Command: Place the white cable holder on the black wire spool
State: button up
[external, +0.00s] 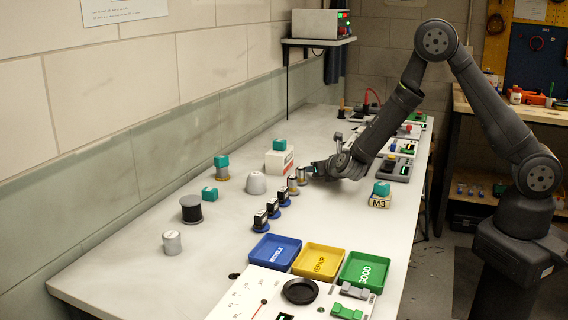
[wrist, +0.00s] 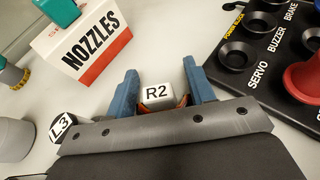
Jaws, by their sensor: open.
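The black wire spool (external: 191,208) stands upright on the left part of the bench in the external view, with nothing on top. I cannot tell for sure which piece is the white cable holder; a pale rounded cup (external: 256,183) stands mid-bench, and a light grey lidded cylinder (external: 172,243) stands near the front left. My gripper (external: 309,171) is low over the bench, far to the right of the spool. In the wrist view its blue fingers (wrist: 162,80) are open on either side of a white block marked R2 (wrist: 156,94); a grip on it is not visible.
A block marked L3 (wrist: 61,126) is beside my gripper. The NOZZLES box (wrist: 88,42) is close behind, and a black switch panel (wrist: 262,50) lies at right. Blue (external: 256,260), yellow (external: 302,272) and green (external: 345,282) trays lie in front. Bench around the spool is mostly clear.

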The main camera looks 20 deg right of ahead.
jog(key=c, duration=1.1)
grip_shut()
jog(key=shift+r, duration=0.15)
